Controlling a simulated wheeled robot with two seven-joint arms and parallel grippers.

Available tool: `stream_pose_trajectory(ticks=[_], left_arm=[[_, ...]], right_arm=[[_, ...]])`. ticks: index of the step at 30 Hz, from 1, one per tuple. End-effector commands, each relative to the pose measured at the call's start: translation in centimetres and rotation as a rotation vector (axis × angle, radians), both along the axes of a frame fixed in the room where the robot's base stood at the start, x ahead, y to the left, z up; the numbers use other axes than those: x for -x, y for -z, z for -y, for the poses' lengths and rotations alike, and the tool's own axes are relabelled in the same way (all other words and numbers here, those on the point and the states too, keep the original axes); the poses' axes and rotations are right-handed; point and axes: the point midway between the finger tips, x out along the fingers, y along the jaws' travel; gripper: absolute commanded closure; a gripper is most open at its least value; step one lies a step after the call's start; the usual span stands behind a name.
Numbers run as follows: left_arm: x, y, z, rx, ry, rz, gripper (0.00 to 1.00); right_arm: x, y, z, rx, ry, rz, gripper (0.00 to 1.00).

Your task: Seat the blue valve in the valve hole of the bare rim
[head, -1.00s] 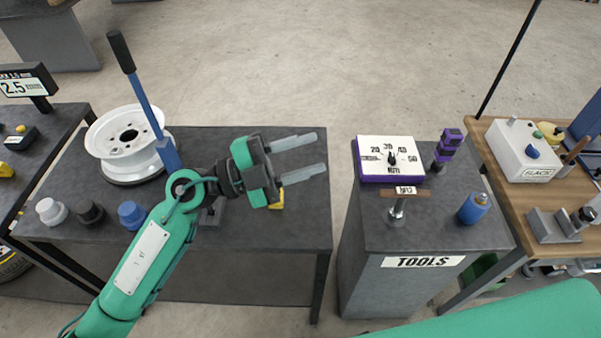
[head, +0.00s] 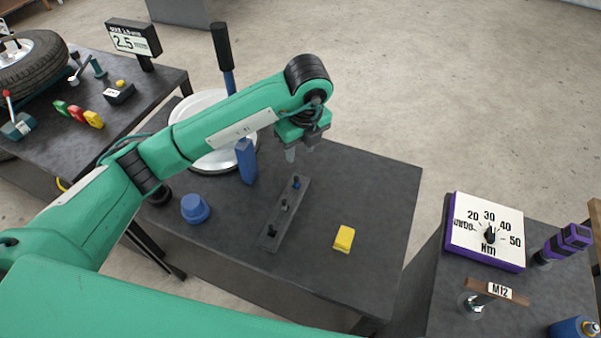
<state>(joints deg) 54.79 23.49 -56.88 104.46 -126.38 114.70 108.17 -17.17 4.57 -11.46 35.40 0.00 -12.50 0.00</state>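The blue valve (head: 296,182) stands upright at the far end of a dark holder strip (head: 276,216) on the dark bench. The white bare rim (head: 201,101) lies at the back left of that bench. My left arm crosses in front and hides much of it. Its valve hole cannot be made out. My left gripper (head: 300,153) points down above and just behind the blue valve. Its two fingers are apart, with nothing visible between them and a gap above the valve. My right gripper is not in view.
A grey valve (head: 284,205) and a black valve (head: 271,232) share the strip. A blue post with a long lever (head: 245,160) stands by the rim. A blue cap (head: 195,209) and a yellow block (head: 344,238) sit on the bench.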

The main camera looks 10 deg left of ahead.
Motion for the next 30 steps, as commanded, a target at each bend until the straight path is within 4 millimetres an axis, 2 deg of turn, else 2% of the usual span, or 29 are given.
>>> stream_pose_trajectory(ticks=[10, 19, 24, 30], left_arm=[[-0.4, 6.2, -0.5, 0.002, 0.003, -0.005, 0.62], [-0.6, 8.5, -0.7, 0.003, 0.003, -0.005, 0.62], [-0.9, 10.8, -1.1, 0.003, 0.004, -0.007, 0.62], [-1.1, 12.9, -1.2, 0.005, 0.004, -0.004, 0.62]], right_arm=[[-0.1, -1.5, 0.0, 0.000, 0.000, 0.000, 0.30], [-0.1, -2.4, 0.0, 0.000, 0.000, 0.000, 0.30], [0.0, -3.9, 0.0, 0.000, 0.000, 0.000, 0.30], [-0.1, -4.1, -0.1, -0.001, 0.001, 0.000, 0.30]])
